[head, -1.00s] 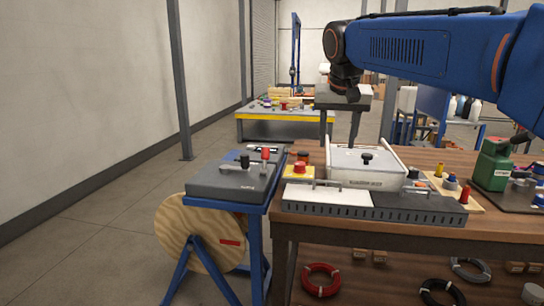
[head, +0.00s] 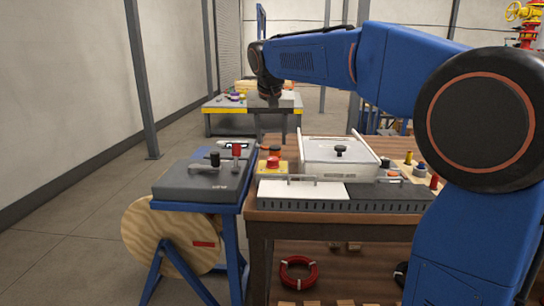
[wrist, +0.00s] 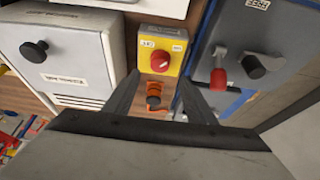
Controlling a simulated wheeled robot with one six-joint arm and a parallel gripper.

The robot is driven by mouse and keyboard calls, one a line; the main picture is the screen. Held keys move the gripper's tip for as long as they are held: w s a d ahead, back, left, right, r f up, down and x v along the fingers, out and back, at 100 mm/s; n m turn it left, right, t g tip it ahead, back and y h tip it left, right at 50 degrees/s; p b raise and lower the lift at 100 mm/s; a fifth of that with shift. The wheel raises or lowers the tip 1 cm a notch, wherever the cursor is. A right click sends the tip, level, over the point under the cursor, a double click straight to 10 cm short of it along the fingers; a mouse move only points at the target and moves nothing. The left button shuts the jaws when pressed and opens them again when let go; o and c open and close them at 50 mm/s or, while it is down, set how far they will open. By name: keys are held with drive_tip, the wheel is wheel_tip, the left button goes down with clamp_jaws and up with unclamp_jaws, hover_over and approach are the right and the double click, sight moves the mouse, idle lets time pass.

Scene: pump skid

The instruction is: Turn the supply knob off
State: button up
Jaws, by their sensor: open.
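A red knob (wrist: 160,61) sits on a yellow box with two small white labels, which I take as the supply knob; its wording is too small to read. In the head view the red knob (head: 273,161) is on the bench's left end, beside the white lidded box. My gripper (wrist: 158,78) is open and empty, its dark fingers on either side of the yellow box in the wrist view, apart from the knob. In the head view my gripper (head: 284,132) hangs above and behind the yellow box.
The white lidded box (head: 340,160) has a black knob. A grey panel (head: 200,182) with red and black handles stands left. A red coil (head: 298,272) is below the bench.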

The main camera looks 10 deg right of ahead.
sight(273, 159)
drive_tip(key=x, duration=0.8)
drive_tip(key=shift+w+f, duration=0.15)
drive_tip(key=shift+f, duration=0.2)
drive_tip(key=c, duration=1)
